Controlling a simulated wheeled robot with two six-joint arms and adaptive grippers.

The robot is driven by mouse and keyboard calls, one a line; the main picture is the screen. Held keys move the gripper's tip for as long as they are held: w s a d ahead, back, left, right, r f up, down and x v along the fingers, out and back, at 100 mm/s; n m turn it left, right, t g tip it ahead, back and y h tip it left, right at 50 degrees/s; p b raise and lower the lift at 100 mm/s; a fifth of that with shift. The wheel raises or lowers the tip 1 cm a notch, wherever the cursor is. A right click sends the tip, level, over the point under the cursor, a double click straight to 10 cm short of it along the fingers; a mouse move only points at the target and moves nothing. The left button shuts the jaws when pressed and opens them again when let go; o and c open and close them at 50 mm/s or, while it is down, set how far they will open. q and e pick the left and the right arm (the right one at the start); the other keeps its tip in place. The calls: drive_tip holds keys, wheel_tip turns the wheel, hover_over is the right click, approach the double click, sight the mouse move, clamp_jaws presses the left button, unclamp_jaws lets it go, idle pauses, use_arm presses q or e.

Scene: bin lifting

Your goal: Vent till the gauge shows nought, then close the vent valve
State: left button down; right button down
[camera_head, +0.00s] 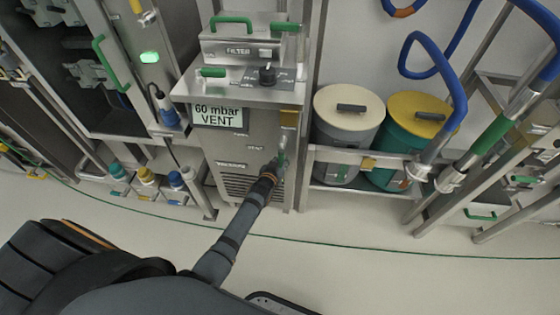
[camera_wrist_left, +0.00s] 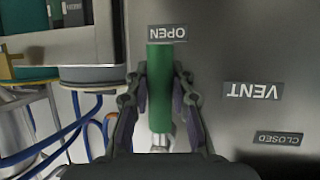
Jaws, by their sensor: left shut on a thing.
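The display (camera_head: 217,115) on the front of the steel cabinet reads "60 mbar VENT". The vent valve's green handle (camera_wrist_left: 160,95) lies lengthwise between my left gripper's fingers in the left wrist view. Its far end points at the OPEN label (camera_wrist_left: 167,32). The VENT label (camera_wrist_left: 252,91) and the CLOSED label (camera_wrist_left: 278,138) are to the right, upside down. My left gripper (camera_head: 281,160) is shut on the handle at the right side of the cabinet front, and hides most of it in the head view. My right gripper is not in view.
The steel cabinet (camera_head: 262,120) carries a FILTER box (camera_head: 240,48) with green handles and a black knob (camera_head: 267,73). A cream-lidded drum (camera_head: 347,105) and a yellow-lidded drum (camera_head: 405,112) stand to the right behind a rail. Floor in front is clear.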

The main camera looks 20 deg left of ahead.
use_arm(q)
drive_tip(key=shift+f, duration=0.1)
drive_tip(key=c, duration=1.4)
unclamp_jaws()
drive_tip(key=shift+d, duration=0.1)
drive_tip(key=shift+c, duration=0.2)
drive_tip(key=o, duration=0.3)
drive_tip(key=shift+s, duration=0.1)
drive_tip(key=v, duration=1.2)
